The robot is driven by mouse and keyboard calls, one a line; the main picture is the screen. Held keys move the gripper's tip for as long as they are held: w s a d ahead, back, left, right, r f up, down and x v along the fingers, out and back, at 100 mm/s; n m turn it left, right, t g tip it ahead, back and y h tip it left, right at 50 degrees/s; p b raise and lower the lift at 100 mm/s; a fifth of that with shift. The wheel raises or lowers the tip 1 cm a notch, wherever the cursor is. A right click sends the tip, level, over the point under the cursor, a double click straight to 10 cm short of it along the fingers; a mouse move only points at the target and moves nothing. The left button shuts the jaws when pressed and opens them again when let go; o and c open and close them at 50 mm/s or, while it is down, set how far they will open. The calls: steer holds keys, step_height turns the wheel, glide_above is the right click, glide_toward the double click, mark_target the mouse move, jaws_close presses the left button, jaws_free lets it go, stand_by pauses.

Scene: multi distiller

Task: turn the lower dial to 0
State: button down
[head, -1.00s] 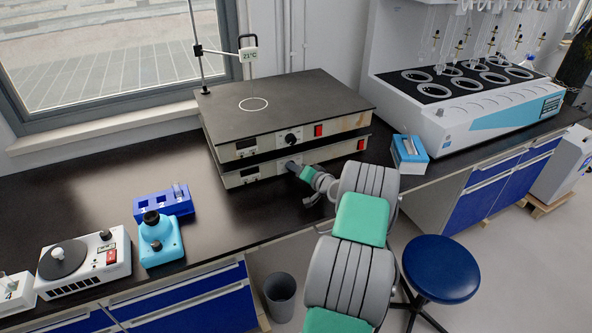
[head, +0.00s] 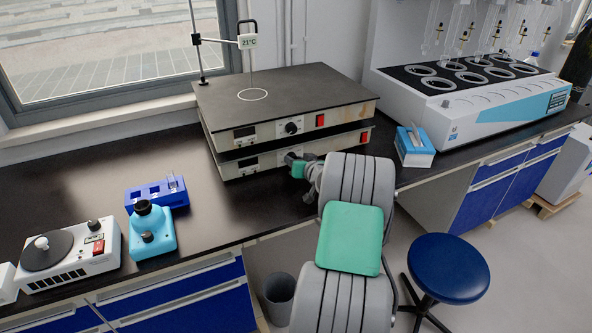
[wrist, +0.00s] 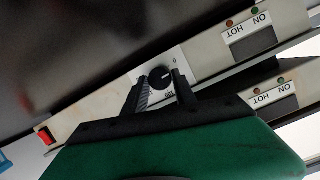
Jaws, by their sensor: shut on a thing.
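Two hot plates are stacked on the bench, the upper one (head: 285,104) over the lower one (head: 240,166). In the wrist view, which is upside down, the lower dial (wrist: 160,77) is a black knob on a pale panel. A white line on it points to the right side of the picture, near the printed 0; the exact angle is too small to tell. My gripper (wrist: 160,85) is shut on this dial, one finger on each side. In the head view my gripper (head: 292,160) is at the lower panel and hides the dial.
The upper dial (head: 291,127) is just above my gripper. Red switches (head: 320,120) (head: 364,138) sit to the right on both panels. A blue box (head: 414,150) stands on the bench to the right. The bench left of the plates is clear up to a blue rack (head: 158,195).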

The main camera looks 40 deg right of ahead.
steer(key=n+h+b, duration=0.1)
steer(key=b, duration=0.1)
steer(key=n+b, duration=0.1)
steer(key=b, duration=0.2)
steer(key=shift+a+f+n+h+b, duration=0.15)
steer(key=shift+f+n+h+b, duration=0.15)
steer(key=shift+f+n+h, duration=0.1)
steer(key=shift+r+n+h+b, duration=0.3)
steer(key=shift+n+b, duration=0.2)
steer(key=shift+b, duration=0.45)
steer(key=shift+g, duration=0.3)
steer(key=c, duration=1.3)
jaws_free()
steer(key=v, duration=0.8)
